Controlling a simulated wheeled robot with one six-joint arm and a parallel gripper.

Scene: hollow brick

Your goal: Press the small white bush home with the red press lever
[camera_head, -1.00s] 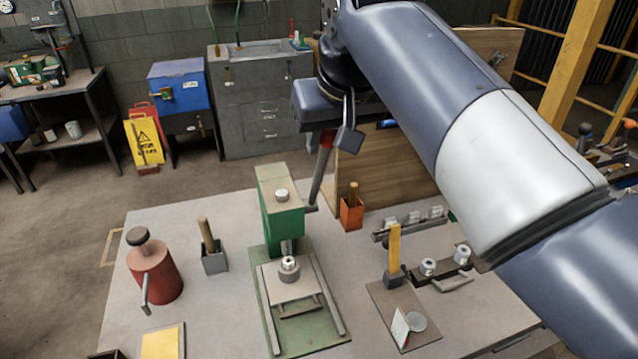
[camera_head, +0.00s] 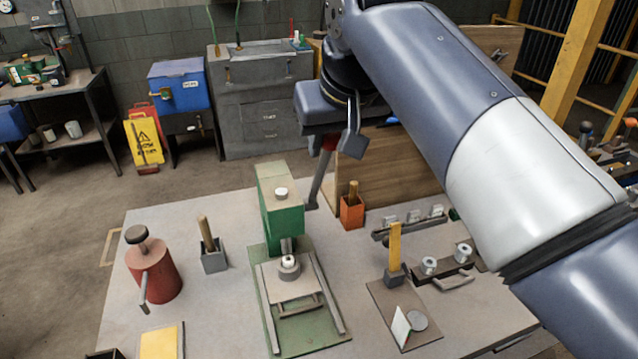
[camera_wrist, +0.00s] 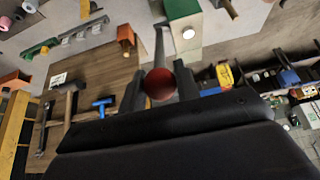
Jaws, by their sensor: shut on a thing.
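The green press (camera_head: 281,215) stands on its green base on the table. Its lever (camera_head: 320,182) rises behind it to a red knob. My gripper (camera_head: 336,140) is around that knob, high above the table. In the wrist view my gripper (camera_wrist: 162,88) is shut on the red knob (camera_wrist: 159,84), one finger on each side, with the lever bar (camera_wrist: 160,45) beyond it. The small white bush (camera_head: 289,260) sits upright on a round grey piece (camera_head: 289,272) under the press ram (camera_head: 287,244). Whether the ram touches the bush is too small to tell.
A red can (camera_head: 154,272), a grey holder (camera_head: 213,260) and an orange holder (camera_head: 352,212) stand on the table (camera_head: 215,325). A wooden board (camera_head: 385,165) stands behind. A yellow-handled tool (camera_head: 394,250) and metal rings (camera_head: 463,252) are at right.

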